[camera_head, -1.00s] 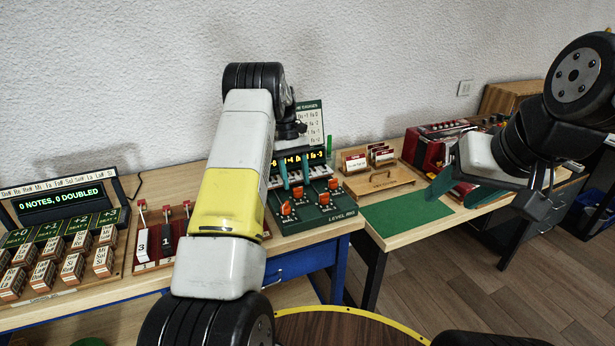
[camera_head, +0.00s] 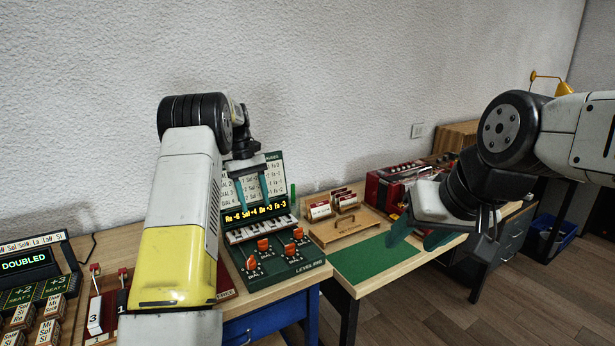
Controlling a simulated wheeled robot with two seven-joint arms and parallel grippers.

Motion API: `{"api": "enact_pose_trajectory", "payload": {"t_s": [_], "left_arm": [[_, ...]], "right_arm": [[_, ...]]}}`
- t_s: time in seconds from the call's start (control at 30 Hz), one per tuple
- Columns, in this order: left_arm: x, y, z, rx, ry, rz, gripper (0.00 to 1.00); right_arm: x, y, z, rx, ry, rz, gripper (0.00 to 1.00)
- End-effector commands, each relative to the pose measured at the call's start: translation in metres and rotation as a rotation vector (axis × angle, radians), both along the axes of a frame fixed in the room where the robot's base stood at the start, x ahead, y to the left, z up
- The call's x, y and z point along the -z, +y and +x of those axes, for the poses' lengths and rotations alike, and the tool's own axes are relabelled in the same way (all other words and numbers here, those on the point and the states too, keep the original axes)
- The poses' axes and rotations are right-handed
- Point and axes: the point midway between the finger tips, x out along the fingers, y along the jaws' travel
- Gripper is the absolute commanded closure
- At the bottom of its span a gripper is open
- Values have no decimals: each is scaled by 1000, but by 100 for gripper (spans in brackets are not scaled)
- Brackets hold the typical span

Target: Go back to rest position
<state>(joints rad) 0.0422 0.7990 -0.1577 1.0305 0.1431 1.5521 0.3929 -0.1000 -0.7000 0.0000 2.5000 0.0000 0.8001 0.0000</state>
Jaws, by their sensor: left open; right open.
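My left gripper (camera_head: 254,197) is open and empty. Its two teal fingers hang in front of the note sheet of the green piano device (camera_head: 292,268), above its small keyboard (camera_head: 262,229). I cannot tell whether they touch it. My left arm comes up from the bottom left and hides part of the bench. My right gripper (camera_head: 420,238) is open and empty at the right. It hangs over the right bench, near the right end of the green mat (camera_head: 372,262).
The green device has orange-red knobs (camera_head: 263,245) and a lit display. A wooden card tray (camera_head: 343,226) and a red machine (camera_head: 392,188) stand on the right bench. Number levers (camera_head: 95,318) and note blocks (camera_head: 47,333) are at the lower left. A yellow lamp (camera_head: 563,89) stands far right.

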Motion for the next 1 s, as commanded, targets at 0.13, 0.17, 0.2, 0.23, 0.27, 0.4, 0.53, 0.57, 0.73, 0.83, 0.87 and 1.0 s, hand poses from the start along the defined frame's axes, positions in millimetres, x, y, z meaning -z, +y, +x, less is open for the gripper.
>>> {"api": "enact_pose_trajectory", "payload": {"t_s": [0.13,0.17,0.2,0.23,0.27,0.4,0.53,0.57,0.73,0.83,0.87,1.0], "left_arm": [[-62,-7,-34,54,-127,-9,48],[-72,-8,-42,67,-151,-10,48],[-85,-11,-52,83,-185,-12,48],[-94,-13,-61,97,-210,-12,48],[-103,-14,-70,109,-234,-11,48],[-136,-24,-116,178,-350,-7,48],[-155,-33,-164,243,-458,5,48],[-158,-36,-175,260,-483,9,48],[-164,-48,-240,353,-623,36,48],[-159,-55,-276,410,-703,59,48],[-156,-56,-286,424,-725,66,48],[-142,-62,-323,485,-810,96,48]], "right_arm": [[0,0,0,0,0,0,48],[0,0,0,0,0,0,48],[0,0,0,0,0,0,48],[0,0,0,0,0,0,48],[0,0,0,0,0,0,48],[0,0,0,0,0,0,48],[0,0,0,0,0,0,48],[0,0,0,0,0,0,48],[0,0,0,0,0,0,48],[0,0,0,0,0,0,48],[0,0,0,0,0,0,48],[0,0,0,0,0,0,48]]}}
